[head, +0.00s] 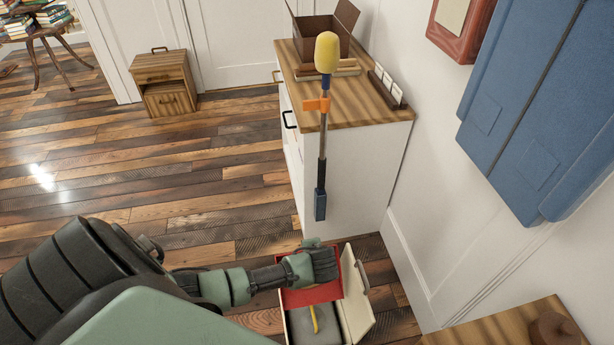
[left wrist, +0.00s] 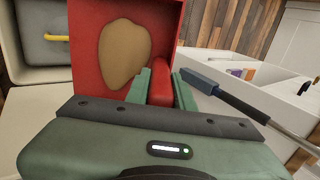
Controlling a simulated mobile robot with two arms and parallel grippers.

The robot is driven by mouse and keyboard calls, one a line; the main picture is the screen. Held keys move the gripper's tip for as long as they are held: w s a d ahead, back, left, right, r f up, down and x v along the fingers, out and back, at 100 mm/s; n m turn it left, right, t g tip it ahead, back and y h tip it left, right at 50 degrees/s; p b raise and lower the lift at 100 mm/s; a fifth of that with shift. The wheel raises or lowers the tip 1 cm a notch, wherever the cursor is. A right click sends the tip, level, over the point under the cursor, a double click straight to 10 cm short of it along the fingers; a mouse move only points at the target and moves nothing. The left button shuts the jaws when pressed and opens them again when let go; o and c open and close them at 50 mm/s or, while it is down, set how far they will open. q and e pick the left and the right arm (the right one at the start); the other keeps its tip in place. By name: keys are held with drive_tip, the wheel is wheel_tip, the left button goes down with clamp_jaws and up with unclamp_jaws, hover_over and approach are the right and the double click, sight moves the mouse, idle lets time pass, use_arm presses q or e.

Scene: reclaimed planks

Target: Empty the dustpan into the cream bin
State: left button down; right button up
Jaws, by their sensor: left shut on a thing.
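My left gripper (head: 322,265) is shut on the red handle of the dustpan (head: 308,294). In the left wrist view, the handle lies between the two green fingers (left wrist: 160,88). The red pan (left wrist: 88,50) carries a flat tan patch (left wrist: 125,52) that looks like a heap of sweepings. The cream bin (head: 358,315) stands open below the gripper, and the pan is over its far part. The bin has a grey inside with a yellow thing in it (head: 314,320); its cream rim (left wrist: 14,75) shows in the left wrist view. My right gripper is out of view.
A white cabinet (head: 350,170) with a wooden top stands just behind the bin. A yellow-headed pole with a blue end (head: 320,205) is upright before it. A wooden tabletop (head: 490,325) is at the lower right. The plank floor (head: 150,180) at left is clear.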

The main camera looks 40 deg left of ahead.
use_arm(q)
drive_tip(key=s+d+t+y+b, duration=0.4)
drive_tip(key=s+d, duration=0.1)
drive_tip(key=d, duration=0.2)
drive_tip(key=shift+s+b, duration=0.4)
drive_tip(key=shift+f, duration=0.1)
drive_tip(key=shift+a, duration=0.1)
idle(0.7)
